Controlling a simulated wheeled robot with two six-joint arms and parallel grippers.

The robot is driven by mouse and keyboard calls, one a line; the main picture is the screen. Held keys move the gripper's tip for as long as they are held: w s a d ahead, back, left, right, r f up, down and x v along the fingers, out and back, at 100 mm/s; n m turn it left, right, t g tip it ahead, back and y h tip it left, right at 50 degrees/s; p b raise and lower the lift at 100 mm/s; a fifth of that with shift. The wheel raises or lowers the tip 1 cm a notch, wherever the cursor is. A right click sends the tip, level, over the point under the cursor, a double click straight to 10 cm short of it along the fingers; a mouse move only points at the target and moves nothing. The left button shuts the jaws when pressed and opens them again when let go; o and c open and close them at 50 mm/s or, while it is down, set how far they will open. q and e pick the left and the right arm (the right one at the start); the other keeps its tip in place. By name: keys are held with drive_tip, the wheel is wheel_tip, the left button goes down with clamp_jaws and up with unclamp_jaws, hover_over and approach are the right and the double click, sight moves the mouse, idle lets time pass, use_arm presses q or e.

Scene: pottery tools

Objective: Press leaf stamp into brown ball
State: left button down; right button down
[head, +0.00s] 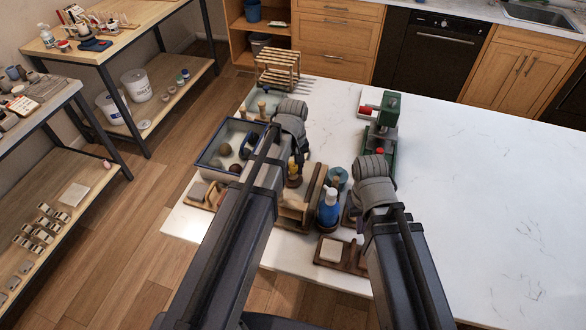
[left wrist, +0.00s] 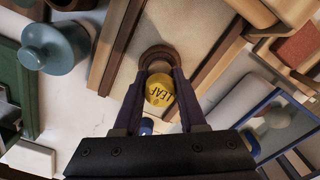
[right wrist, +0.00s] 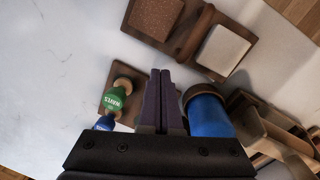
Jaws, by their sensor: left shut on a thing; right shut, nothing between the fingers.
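The leaf stamp (left wrist: 161,94), with a yellow face reading LEAF, is between the fingers of my left gripper (left wrist: 158,75) in the left wrist view. The gripper is shut on it. In the head view the yellow stamp (head: 292,165) shows just under my left wrist, above the wooden tool holders. Two brownish balls (head: 225,149) (head: 235,168) lie in the blue-rimmed tray left of my left arm. I cannot tell which is the brown ball. My right gripper (right wrist: 160,78) is shut and empty, between a green WAVES stamp and a blue bottle; the head view hides its fingers.
The blue bottle (head: 328,205) stands between my arms. The blue-rimmed tray (head: 203,152) is at the table's left edge. A green press (head: 383,125) stands beyond my right wrist. A wooden tray with pads (right wrist: 190,35) lies near the front edge. The table's right side is clear.

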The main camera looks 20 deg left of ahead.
use_arm(q)
drive_tip(key=shift+f+b, duration=0.4)
drive_tip(key=shift+f, duration=0.05)
use_arm(e)
drive_tip(key=shift+f, duration=0.45)
drive_tip(key=shift+r, duration=0.1)
